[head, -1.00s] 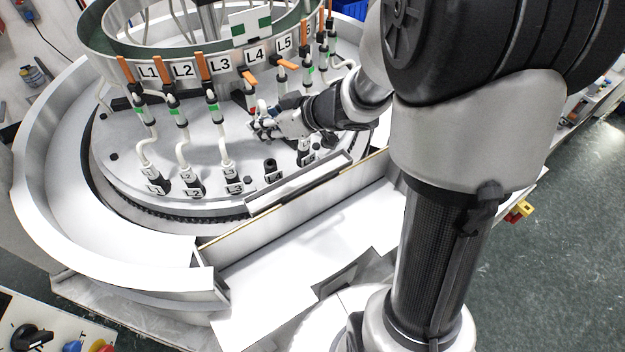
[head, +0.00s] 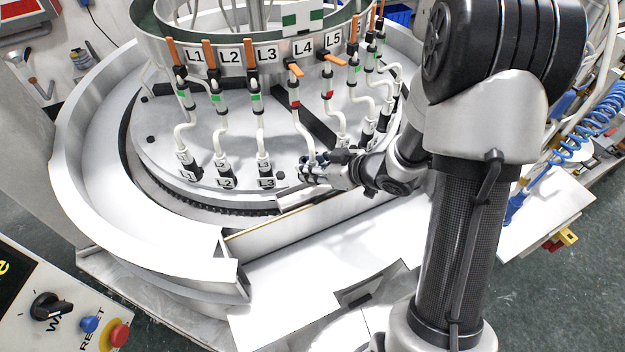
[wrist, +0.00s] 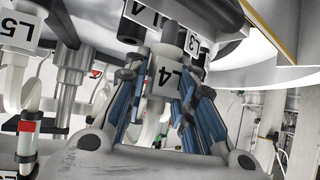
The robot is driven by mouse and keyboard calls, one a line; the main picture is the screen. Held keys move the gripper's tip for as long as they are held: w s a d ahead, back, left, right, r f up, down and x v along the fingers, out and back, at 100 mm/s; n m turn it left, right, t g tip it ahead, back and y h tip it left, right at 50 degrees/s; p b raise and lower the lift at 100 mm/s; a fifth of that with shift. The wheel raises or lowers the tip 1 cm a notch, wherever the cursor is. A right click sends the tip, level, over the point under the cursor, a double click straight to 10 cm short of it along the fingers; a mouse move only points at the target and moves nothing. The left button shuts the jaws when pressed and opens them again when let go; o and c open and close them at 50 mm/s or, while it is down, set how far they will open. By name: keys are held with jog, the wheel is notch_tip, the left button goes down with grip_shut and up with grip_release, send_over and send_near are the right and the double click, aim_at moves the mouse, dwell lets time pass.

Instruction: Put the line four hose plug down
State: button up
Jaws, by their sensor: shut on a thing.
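My gripper (head: 308,172) is low over the front of the round plate, right of the L3 plug (head: 265,170). In the wrist view its blue-padded fingers (wrist: 158,95) are shut on the line four hose plug (wrist: 168,72), a light grey plug labelled L4. Its white hose (head: 301,135) runs up to the L4 fitting, which has a red band (head: 295,103). In the wrist view a black stub (wrist: 130,28), with a label that seems to read L4, shows beside the plug. In the head view the gripper hides the plug, so I cannot tell its seating there.
Plugs L1 (head: 187,167) and L2 (head: 225,172) stand in a row to the left. Line five's hose (head: 333,115) hangs close on the right, with a red band. A raised wall (head: 290,230) runs in front of the plate. A control panel (head: 60,310) is at lower left.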

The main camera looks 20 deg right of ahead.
aim_at(312, 183)
notch_tip(312, 183, down, 3)
jog(key=shift+s+f, duration=0.1)
jog(key=shift+s, duration=0.05)
jog(key=shift+w+f, duration=0.2)
jog(key=shift+f, duration=0.25)
jog(key=shift+s, duration=0.1)
jog(key=shift+f+b, duration=0.2)
jog(key=shift+b, duration=0.2)
jog(key=o, duration=0.9)
jog(key=shift+r, duration=0.1)
